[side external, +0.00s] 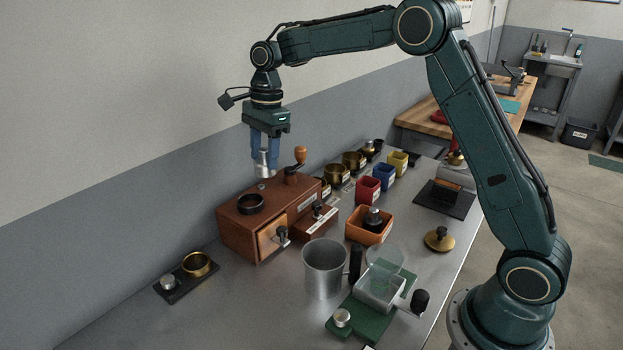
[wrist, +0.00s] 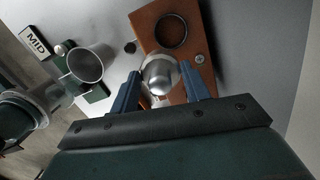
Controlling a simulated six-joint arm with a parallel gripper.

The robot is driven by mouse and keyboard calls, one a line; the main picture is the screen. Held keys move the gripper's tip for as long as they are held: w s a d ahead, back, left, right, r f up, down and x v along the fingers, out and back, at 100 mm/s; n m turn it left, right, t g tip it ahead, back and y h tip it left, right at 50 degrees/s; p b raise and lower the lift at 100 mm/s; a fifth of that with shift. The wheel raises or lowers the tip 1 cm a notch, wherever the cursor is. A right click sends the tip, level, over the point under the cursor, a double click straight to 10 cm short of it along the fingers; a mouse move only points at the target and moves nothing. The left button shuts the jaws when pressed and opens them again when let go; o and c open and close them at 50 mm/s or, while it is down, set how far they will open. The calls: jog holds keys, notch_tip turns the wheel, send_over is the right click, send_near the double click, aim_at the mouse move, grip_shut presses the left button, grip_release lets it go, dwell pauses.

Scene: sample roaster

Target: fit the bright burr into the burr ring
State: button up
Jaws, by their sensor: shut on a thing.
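My gripper (side external: 264,150) points down above the wooden grinder box and is shut on the bright burr (side external: 264,164), a silvery metal piece. In the wrist view the burr (wrist: 160,74) sits between the blue fingers of my gripper (wrist: 160,84). The burr ring appears to be the dark round ring (side external: 251,210) on top of the grinder box (side external: 236,230). In the wrist view the ring (wrist: 184,36) lies beyond the burr, apart from it. The ring's middle looks empty.
A crank with an orange knob (side external: 300,154) stands on the box's far end. A metal cup (side external: 324,272), an orange bin (side external: 366,236) and a green-based device (side external: 374,318) stand to the right. A black tray (side external: 178,290) with a brass ring lies at front left.

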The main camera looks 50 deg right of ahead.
jog(key=shift+w+a+f, duration=0.2)
jog(key=shift+w+a, duration=0.55)
jog(key=shift+w+a+f, duration=0.15)
jog(key=shift+w+a, duration=0.6)
jog(key=shift+f, duration=0.1)
jog(key=shift+f, duration=3.9)
jog(key=shift+f, duration=0.15)
jog(key=o, duration=1.2)
jog(key=r, duration=0.4)
jog(key=d+r, duration=0.1)
jog(key=r, duration=0.7)
jog(key=shift+s+d+r, duration=0.1)
jog(key=shift+d, duration=0.1)
